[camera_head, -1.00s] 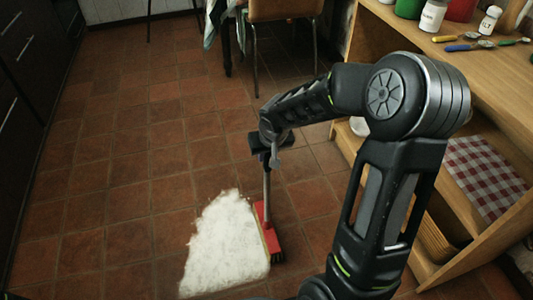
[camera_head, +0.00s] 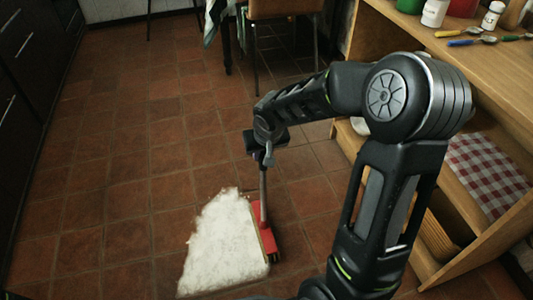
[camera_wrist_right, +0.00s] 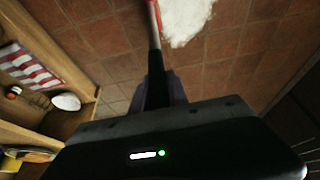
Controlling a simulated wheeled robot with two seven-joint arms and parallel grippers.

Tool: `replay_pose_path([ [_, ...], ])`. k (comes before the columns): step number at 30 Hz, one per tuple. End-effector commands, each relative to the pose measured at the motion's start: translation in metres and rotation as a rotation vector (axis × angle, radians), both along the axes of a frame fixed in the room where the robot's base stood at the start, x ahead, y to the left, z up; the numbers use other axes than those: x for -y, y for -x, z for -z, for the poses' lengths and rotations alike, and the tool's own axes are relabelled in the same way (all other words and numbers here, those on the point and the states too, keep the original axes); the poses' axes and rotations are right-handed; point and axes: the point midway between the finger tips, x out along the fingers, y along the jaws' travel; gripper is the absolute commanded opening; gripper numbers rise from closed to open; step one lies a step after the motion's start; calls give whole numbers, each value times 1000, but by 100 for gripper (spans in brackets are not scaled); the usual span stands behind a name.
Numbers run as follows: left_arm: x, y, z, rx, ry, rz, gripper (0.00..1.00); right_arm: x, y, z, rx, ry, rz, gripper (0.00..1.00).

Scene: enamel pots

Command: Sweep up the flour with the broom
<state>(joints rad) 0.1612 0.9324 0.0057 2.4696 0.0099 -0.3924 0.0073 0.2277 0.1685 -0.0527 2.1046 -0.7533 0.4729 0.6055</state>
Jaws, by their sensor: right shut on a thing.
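The white flour (camera_head: 222,245) lies in a wide patch on the tiled floor in the head view. It also shows at the top of the right wrist view (camera_wrist_right: 185,18). The broom (camera_head: 264,232) has a red head that stands on the floor at the right edge of the flour, touching or very near it. Its handle rises, slightly tilted, to my right gripper (camera_head: 264,152), which is shut on it. My left gripper is not in view.
A wooden shelf unit (camera_head: 497,95) stands on the right, with jars and spoons on top and a checked cloth (camera_head: 485,172) inside. Dark cabinets (camera_head: 25,110) line the left. A chair (camera_head: 284,12) stands at the back. The floor left of the flour is clear.

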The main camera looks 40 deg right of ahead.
Motion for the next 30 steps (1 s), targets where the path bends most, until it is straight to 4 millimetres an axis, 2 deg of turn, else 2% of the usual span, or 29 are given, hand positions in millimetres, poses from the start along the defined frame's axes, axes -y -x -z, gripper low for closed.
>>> replay_pose_path([
  [1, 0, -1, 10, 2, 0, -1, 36, -7, -3, 4, 4, 1, -4, 0],
  [7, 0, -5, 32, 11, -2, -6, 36, -37, -14, 4, 5, 1, -6, 0],
  [18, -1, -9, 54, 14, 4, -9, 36, -94, -33, 0, 4, -1, -3, 0],
  [22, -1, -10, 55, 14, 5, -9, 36, -103, -36, -2, 3, 0, -1, 0],
  [30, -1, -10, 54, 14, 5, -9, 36, -104, -37, -3, 2, 0, 0, 0],
])
